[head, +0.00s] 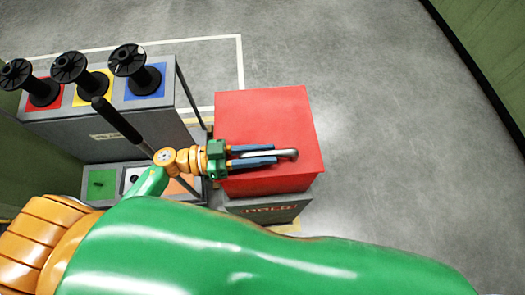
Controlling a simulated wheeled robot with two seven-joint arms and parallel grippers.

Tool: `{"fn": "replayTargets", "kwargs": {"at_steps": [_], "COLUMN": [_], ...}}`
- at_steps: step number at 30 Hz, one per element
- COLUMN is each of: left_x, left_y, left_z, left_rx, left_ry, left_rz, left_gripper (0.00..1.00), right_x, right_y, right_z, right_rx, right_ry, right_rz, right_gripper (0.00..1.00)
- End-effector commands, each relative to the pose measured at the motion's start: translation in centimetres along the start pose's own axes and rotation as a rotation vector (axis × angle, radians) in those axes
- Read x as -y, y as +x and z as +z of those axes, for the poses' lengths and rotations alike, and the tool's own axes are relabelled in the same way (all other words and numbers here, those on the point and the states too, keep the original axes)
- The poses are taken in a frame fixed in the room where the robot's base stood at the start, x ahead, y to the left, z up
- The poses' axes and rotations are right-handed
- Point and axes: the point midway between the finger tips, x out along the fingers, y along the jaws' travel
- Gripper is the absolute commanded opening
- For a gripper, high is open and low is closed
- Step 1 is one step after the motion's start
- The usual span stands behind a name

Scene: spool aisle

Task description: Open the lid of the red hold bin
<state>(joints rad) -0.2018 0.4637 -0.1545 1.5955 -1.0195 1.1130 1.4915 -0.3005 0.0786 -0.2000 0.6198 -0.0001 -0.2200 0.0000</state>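The red hold bin has a plain red lid (262,112), which lies closed on top. Its grey front (285,213) shows lettering that is partly hidden by my arm. A silver bar handle (290,154) runs sideways near the lid's front edge. My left gripper (275,154) comes in from the left, low over the lid. Its two blue fingers lie on either side of the handle with only a narrow gap, and they appear shut on it. The handle's right end sticks out past the fingertips. My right gripper is out of view.
A grey stand (190,93) at left holds black spools on red (41,93), yellow (92,87) and blue (144,81) squares. Lower green and orange squares sit in front, partly covered by my arm. The floor (390,110) right of the bin is clear, up to a green wall (497,50).

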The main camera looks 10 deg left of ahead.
Motion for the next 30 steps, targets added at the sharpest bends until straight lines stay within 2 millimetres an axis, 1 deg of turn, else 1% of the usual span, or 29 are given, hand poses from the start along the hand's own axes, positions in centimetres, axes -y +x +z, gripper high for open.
{"fn": "replayTargets", "kwargs": {"at_steps": [1, 2, 30], "left_x": [-0.09, -0.09, -0.10], "left_y": [0.01, 0.01, -0.01], "left_z": [0.02, 0.02, 0.06], "left_rx": [0.000, 0.000, 0.001], "left_ry": [-0.001, -0.001, -0.003], "left_rz": [0.003, 0.003, 0.003], "left_gripper": [0.03, 0.00, 0.00], "right_x": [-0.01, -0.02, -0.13], "right_y": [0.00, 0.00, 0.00], "right_z": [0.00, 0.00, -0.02], "right_rx": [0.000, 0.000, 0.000], "right_ry": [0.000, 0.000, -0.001], "right_rz": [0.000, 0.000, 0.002], "right_gripper": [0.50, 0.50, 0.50]}}
